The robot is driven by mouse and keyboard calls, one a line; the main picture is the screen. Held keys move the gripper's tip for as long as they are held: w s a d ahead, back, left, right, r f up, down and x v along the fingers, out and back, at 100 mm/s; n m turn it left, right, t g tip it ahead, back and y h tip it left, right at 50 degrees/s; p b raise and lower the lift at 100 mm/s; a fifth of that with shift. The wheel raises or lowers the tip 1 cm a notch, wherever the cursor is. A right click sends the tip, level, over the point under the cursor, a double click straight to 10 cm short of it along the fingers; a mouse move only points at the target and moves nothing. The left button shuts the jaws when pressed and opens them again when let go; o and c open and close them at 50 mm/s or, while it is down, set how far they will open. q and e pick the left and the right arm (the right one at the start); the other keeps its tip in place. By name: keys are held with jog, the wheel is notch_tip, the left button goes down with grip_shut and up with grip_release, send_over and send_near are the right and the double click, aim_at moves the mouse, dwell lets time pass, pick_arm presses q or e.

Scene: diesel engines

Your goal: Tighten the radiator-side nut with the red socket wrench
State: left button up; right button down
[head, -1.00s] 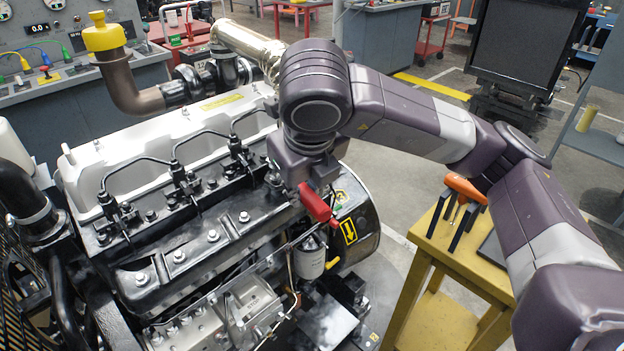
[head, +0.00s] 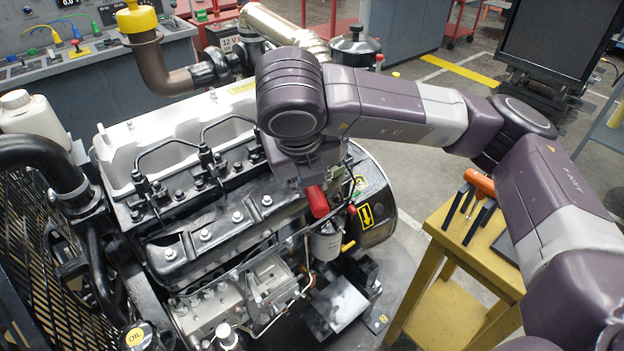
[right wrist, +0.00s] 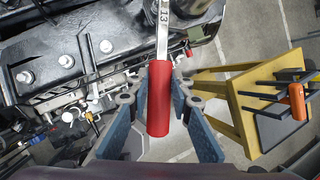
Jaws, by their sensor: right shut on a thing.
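The socket wrench has a red handle (head: 317,202) and a steel shaft (right wrist: 163,35) marked 13 in the right wrist view. My right gripper (right wrist: 160,100) is shut on the red handle (right wrist: 159,98), with a blue-grey finger on each side. In the head view it hangs over the engine's right part, and the wrench's far end is hidden. A row of nuts runs along the black engine cover. The one nearest the radiator grille (head: 35,230) is the leftmost nut (head: 171,254). The wrench is to the right of this row. My left gripper is not in view.
A yellow stand (head: 425,300) at right holds an orange-handled tool (head: 479,182) in a dark rack. Black fuel pipes (head: 165,150) arch over the cover behind the nuts. A thick black hose (head: 40,150) is at left. A white filter (head: 326,243) is below the wrench.

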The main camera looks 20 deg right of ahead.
jog(key=shift+r, duration=0.15)
jog(key=shift+r+p, duration=0.55)
jog(key=shift+r, duration=0.25)
jog(key=shift+w+d+f+n+y+b, duration=0.1)
jog(key=shift+d+f+n+y+b, duration=0.2)
jog(key=shift+d+n+b, duration=0.55)
jog(key=w+d+n+y+b, duration=0.4)
jog(key=d+n+b, duration=0.1)
jog(key=d+n, duration=0.3)
jog(key=shift+d+r+n, duration=0.2)
jog(key=shift+r+n, duration=0.1)
jog(key=shift+n, duration=0.25)
